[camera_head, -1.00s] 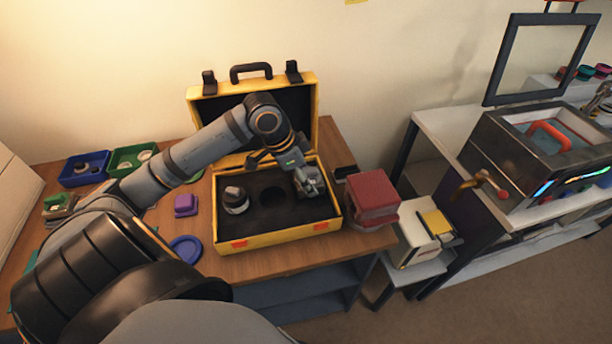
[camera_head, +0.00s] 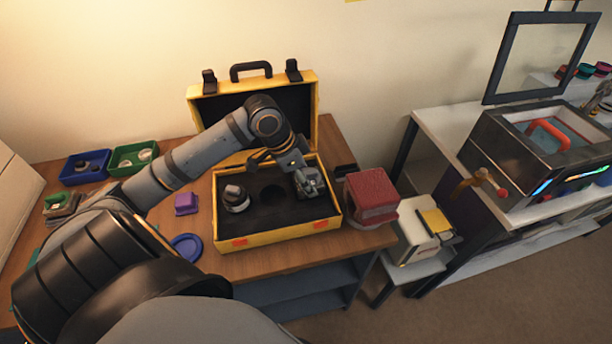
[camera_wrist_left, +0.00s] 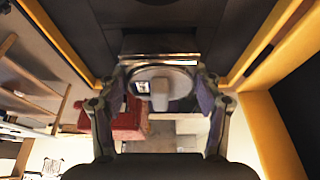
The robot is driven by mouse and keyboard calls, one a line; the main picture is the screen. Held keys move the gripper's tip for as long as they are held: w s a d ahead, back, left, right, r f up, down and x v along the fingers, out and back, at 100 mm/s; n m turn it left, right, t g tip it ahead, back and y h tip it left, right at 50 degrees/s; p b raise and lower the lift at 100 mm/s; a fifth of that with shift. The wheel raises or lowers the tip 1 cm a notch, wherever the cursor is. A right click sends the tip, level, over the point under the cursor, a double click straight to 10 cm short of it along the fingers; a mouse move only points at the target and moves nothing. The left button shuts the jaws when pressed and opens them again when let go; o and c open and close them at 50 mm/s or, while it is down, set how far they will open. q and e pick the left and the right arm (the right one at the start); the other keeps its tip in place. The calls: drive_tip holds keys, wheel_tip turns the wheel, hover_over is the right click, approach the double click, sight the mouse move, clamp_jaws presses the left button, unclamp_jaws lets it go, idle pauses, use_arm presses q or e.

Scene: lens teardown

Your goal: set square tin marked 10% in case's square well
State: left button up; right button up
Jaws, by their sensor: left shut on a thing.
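My left gripper (camera_head: 309,184) is low over the right part of the yellow case's black insert. In the left wrist view its fingers (camera_wrist_left: 160,86) are shut on a grey metallic tin (camera_wrist_left: 160,58) with a round knobbed top. The 10% marking is not legible. The open yellow case (camera_head: 276,240) stands on the wooden table. A round well (camera_head: 272,195) shows in the insert's middle. The square well cannot be made out; the gripper and tin cover that right part. I cannot tell whether the tin is inside it. My right gripper is out of view.
A silver and black part (camera_head: 235,199) stands in the insert's left part. A dark red block (camera_head: 371,196) stands close to the case's right side. A purple block (camera_head: 186,203) and a blue dish (camera_head: 186,246) lie left of the case. The raised lid (camera_head: 310,100) stands behind.

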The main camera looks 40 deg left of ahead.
use_arm(q)
drive_tip(key=shift+f+b, duration=0.35)
drive_tip(key=shift+f, duration=0.55)
drive_tip(key=o, duration=1.2)
drive_tip(key=shift+o, duration=0.2)
drive_tip(key=shift+o, duration=0.8)
wheel_tip(320, 180, up, 9)
drive_tip(key=p, duration=1)
drive_tip(key=shift+r, duration=0.15)
